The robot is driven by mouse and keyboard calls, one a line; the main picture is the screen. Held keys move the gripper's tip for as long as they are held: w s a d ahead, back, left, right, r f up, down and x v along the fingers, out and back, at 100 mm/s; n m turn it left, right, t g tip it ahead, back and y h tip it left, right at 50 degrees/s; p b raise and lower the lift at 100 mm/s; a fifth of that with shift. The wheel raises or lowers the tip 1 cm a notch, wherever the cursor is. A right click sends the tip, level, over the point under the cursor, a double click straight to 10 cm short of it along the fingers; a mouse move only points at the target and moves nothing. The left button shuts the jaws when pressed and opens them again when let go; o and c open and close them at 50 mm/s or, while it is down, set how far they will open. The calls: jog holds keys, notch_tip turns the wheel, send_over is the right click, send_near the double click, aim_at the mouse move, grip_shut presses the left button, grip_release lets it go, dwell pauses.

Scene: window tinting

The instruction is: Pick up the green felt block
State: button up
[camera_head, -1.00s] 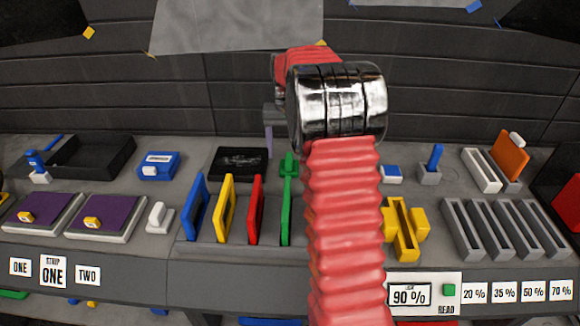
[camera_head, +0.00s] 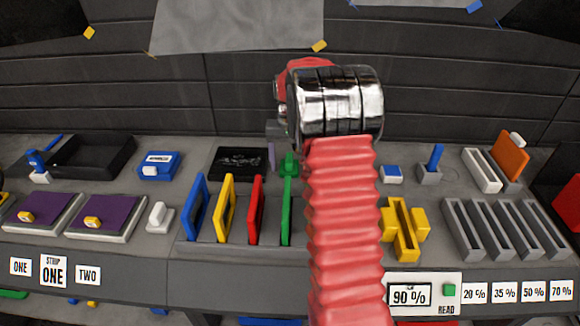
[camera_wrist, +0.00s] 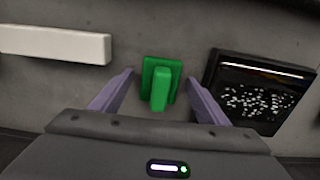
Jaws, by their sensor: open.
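The green felt block (camera_wrist: 161,82) stands on the grey bench in the wrist view, a flat green piece with a narrower upright grip on it. In the head view it shows as a small green shape (camera_head: 289,164) just left of my arm. My gripper (camera_wrist: 160,78) is open, with one purple finger on each side of the block. A gap shows between the block and each finger, so it is not held. In the head view one purple finger (camera_head: 271,156) shows left of the block; the other is hidden behind my arm.
A black tray (camera_wrist: 260,95) with pale specks lies close to the right finger in the wrist view. A white bar (camera_wrist: 55,45) lies to the left. In the head view, a rack with blue, yellow, red and green upright cards (camera_head: 226,208) stands in front of the block.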

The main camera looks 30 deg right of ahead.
jog(key=shift+c, duration=0.4)
jog(key=c, duration=1.1)
